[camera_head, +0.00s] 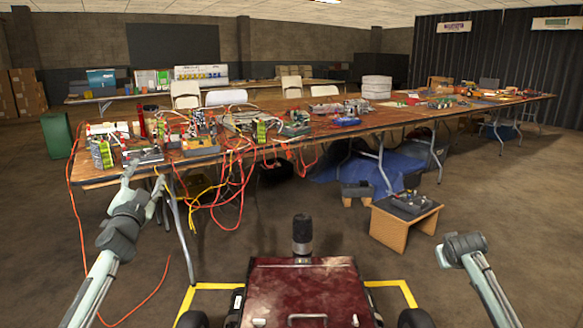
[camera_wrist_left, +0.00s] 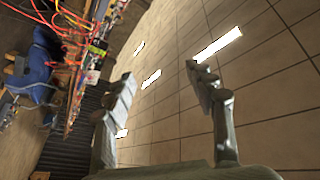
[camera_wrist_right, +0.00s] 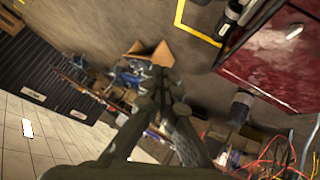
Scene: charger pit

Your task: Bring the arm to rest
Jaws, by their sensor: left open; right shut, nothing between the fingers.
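My left gripper (camera_head: 146,187) is raised at the left, in front of the near left end of the long table (camera_head: 450,112). In the left wrist view its two fingers (camera_wrist_left: 160,95) stand wide apart with nothing between them. My right arm reaches in from the lower right of the head view; its gripper is hard to make out there. In the right wrist view the right gripper's fingers (camera_wrist_right: 162,85) meet at the tips and hold nothing.
Electronics and red and yellow cables crowd the table; cables hang off its front edge. A small wooden stool (camera_head: 392,226) with a dark device stands at right centre. A red box (camera_head: 305,290) is low in the middle. A green bin (camera_head: 57,135) stands far left. Open floor lies between.

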